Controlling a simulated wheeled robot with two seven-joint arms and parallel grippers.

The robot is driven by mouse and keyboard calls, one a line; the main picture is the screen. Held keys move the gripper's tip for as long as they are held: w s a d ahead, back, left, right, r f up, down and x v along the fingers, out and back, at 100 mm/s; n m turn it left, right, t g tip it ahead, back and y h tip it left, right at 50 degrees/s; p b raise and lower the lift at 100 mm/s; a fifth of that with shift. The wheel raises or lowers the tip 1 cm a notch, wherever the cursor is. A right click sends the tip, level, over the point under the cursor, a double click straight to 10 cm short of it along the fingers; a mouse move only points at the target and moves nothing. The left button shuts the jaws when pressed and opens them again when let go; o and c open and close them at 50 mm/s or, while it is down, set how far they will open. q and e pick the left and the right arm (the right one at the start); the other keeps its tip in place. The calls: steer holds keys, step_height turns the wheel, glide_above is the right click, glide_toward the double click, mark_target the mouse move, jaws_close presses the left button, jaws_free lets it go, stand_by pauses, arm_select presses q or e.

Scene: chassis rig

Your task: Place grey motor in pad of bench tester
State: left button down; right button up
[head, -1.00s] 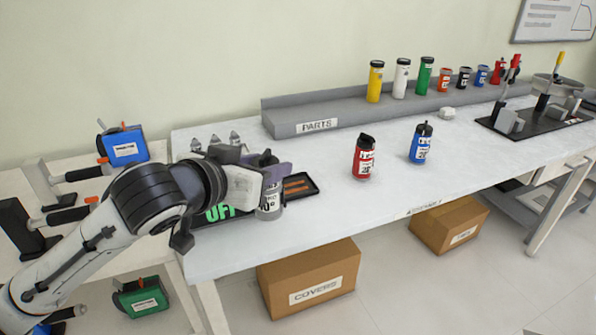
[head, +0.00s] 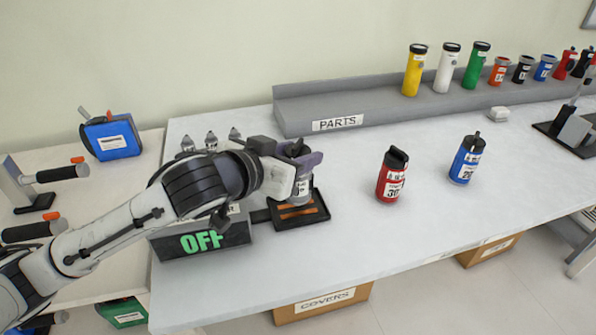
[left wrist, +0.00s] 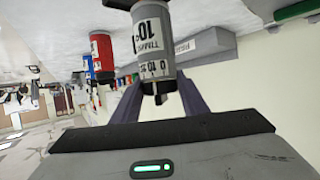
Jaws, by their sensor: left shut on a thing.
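The grey motor shows in the left wrist view (left wrist: 155,45), held between the fingers of my left gripper (left wrist: 158,95). In the head view my left gripper (head: 303,165) is shut on the motor (head: 301,190), whose middle is largely hidden by the fingers. The motor looks upright and is over the black pad (head: 318,213) with copper strips. I cannot tell whether its base touches the pad. The bench tester (head: 190,245) beside the pad shows a green "OFF". My right gripper is not in view.
A red motor (head: 392,177) and a blue motor (head: 466,160) stand on the table to the right. The grey PARTS shelf (head: 300,108) at the back holds several coloured cylinders. Table between the pad and the red motor is clear.

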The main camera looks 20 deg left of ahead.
arm_select(q)
step_height(320, 180, down, 3)
steer(key=shift+f, duration=0.1)
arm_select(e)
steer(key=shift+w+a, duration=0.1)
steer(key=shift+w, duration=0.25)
arm_select(q)
steer(key=shift+f, duration=0.1)
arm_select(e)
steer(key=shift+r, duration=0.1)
arm_select(q)
steer(key=c, duration=1.1)
jaws_free()
steer(key=shift+f, duration=0.15)
